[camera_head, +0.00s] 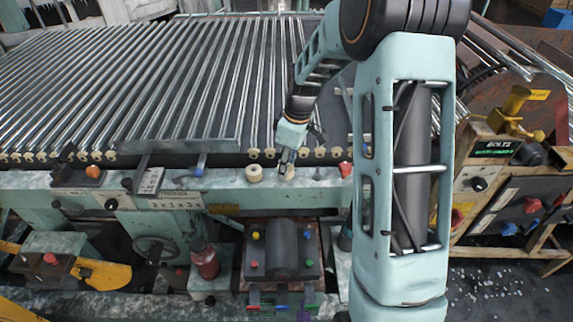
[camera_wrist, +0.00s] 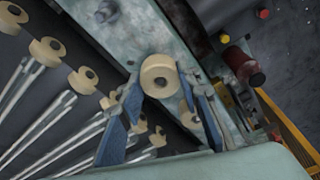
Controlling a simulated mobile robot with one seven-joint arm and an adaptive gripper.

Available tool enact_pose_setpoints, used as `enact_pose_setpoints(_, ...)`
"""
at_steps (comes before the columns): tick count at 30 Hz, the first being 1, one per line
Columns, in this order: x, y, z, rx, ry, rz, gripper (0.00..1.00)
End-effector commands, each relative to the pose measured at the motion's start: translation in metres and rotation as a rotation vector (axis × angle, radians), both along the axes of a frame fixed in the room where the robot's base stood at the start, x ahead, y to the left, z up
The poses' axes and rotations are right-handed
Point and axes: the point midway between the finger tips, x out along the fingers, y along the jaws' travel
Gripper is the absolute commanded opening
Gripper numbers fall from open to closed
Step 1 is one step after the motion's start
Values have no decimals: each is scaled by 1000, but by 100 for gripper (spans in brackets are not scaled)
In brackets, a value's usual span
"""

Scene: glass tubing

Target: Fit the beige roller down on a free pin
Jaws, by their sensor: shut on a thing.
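My gripper (camera_head: 288,158) is over the pale ledge in front of the row of glass tubes. The held roller also shows as a pale shape just below the fingers in the head view (camera_head: 288,174). Another beige roller (camera_head: 254,173) stands on the ledge to the left of my gripper. No free pin can be made out clearly. The gap between the held roller and the ledge cannot be judged.
A row of beige rollers (camera_wrist: 46,50) runs along the tube ends beside the ledge (camera_wrist: 140,30). A blue-tipped handle (camera_head: 198,168) lies to the left, and a red knob (camera_head: 345,169) is to the right. A dark red cylinder (camera_head: 204,262) stands below the ledge.

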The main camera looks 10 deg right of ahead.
Motion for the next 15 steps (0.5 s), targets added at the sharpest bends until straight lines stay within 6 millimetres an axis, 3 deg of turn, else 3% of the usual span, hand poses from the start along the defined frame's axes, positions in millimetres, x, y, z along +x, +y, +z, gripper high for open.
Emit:
enact_pose_setpoints(7,0,0,-7,0,0,0,9)
enact_pose_setpoints(8,0,0,-6,0,0,0,34)
enact_pose_setpoints(13,0,0,-6,-1,-1,0,52)
enact_pose_setpoints(15,1,0,-6,0,-2,0,52)
